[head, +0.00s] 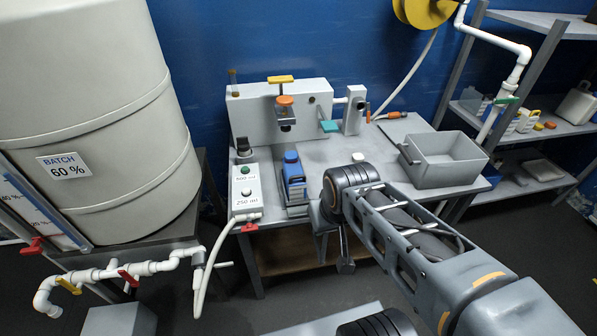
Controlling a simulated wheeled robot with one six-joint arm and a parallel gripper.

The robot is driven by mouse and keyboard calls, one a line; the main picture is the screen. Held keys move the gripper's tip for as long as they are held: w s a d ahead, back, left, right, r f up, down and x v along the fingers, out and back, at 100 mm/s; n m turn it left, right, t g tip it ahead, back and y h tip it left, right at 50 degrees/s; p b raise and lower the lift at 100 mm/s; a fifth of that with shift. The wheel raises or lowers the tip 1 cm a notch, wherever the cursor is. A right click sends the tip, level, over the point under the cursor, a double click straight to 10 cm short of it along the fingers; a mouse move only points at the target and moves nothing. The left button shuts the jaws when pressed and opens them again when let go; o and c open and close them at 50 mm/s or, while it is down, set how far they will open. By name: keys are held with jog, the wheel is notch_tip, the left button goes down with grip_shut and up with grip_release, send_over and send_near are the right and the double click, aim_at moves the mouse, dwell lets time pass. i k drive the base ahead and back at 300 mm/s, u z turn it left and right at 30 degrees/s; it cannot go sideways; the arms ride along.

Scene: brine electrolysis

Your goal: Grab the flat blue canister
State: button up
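The flat blue canister (294,179) stands upright on the workbench, with a blue cap on top and a pale label on its front. It sits between the white button box and my arm, at the back of a narrow grey base. My gripper (335,243) is in front of the bench's front edge, to the right of the canister, below it in the picture and apart from it. My wrist partly hides the gripper, so its opening cannot be made out. I see nothing held in it.
The workbench (340,153) carries the button box (246,189) with its "250 ml" button, a dispenser (285,109) at the back, and an open grey bin (443,172) at right. A large "BATCH 60 %" tank (100,110) and white pipes (150,268) stand left; shelves (540,120) stand right.

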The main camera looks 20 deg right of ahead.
aim_at(295, 179)
jog(key=k, duration=1.25)
jog(key=z, duration=0.6)
jog(key=i, duration=1.55)
jog(key=u, duration=0.9)
jog(key=i, duration=0.45)
jog(key=u, duration=0.55)
